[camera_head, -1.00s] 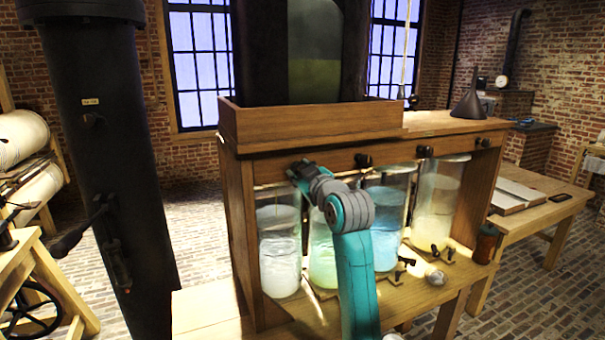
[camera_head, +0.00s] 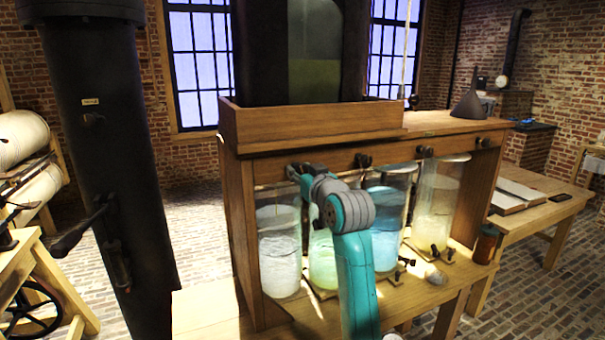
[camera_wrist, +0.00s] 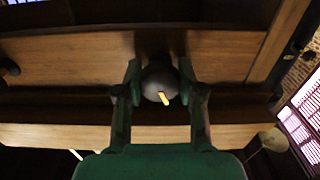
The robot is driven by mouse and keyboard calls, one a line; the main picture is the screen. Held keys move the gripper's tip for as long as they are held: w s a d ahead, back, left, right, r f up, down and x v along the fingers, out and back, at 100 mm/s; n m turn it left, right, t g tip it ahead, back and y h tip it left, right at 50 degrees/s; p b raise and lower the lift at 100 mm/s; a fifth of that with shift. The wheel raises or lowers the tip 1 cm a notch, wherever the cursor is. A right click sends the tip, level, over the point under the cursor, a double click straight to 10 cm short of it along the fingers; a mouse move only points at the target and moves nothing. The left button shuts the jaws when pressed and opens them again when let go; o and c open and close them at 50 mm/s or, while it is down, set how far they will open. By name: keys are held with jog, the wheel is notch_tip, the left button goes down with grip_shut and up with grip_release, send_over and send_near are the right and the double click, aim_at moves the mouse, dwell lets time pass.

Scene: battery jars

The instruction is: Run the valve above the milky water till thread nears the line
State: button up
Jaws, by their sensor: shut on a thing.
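The jar of milky white water (camera_head: 280,255) stands leftmost of the glass jars under the wooden beam. My gripper (camera_head: 297,172) is at the beam above that jar. In the wrist view my gripper (camera_wrist: 161,82) has its two fingers either side of a round dark valve knob (camera_wrist: 154,76) with a yellow mark, shut on it. The mark points down and slightly right. The head view hides this knob behind my gripper. The thread and the line on the jar are too small to tell apart.
Jars of green (camera_head: 322,258), blue (camera_head: 384,232) and yellowish (camera_head: 433,213) liquid stand to the right. More valves (camera_head: 363,160) line the beam. Small taps (camera_head: 405,262) and a brown jar (camera_head: 486,243) are on the bench. A dark column (camera_head: 110,160) stands left.

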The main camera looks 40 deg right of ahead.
jog(key=shift+m, duration=0.6)
jog(key=shift+m, duration=1.8)
jog(key=o, duration=1.3)
jog(key=shift+s, duration=0.15)
jog(key=shift+v, duration=2.4)
